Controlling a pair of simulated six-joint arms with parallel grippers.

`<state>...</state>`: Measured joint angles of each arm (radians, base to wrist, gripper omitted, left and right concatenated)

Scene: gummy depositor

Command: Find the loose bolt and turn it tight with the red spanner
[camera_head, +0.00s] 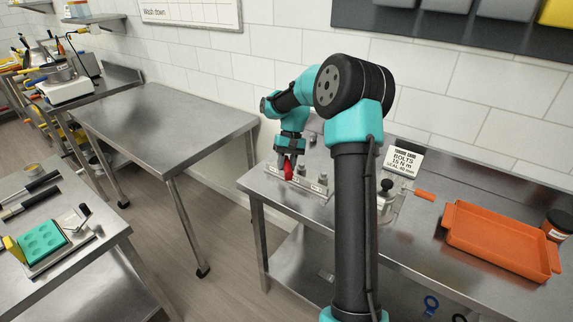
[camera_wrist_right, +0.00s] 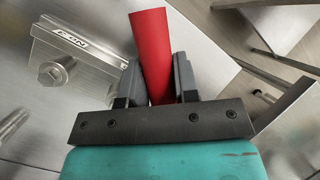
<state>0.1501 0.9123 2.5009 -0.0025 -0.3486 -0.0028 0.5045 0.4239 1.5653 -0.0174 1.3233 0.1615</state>
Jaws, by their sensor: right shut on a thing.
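My right gripper (camera_head: 287,166) reaches down over the left part of the right-hand steel bench and is shut on the red spanner (camera_head: 288,172). In the right wrist view, the red handle (camera_wrist_right: 151,50) stands between the two dark fingers (camera_wrist_right: 153,82). The spanner's working end is hidden. A steel plate (camera_head: 310,185) with several small labels lies under the gripper. In the right wrist view, a hex bolt (camera_wrist_right: 55,70) sits beside a labelled block (camera_wrist_right: 90,50), left of the spanner and apart from it. I cannot tell whether it is loose. My left gripper is not in view.
A torque card (camera_head: 404,160) reading "BOLTS" stands behind a device with an orange handle (camera_head: 424,194). An orange tray (camera_head: 500,240) and a dark jar (camera_head: 557,225) are farther right. An empty steel table (camera_head: 165,120) stands left, across a floor gap.

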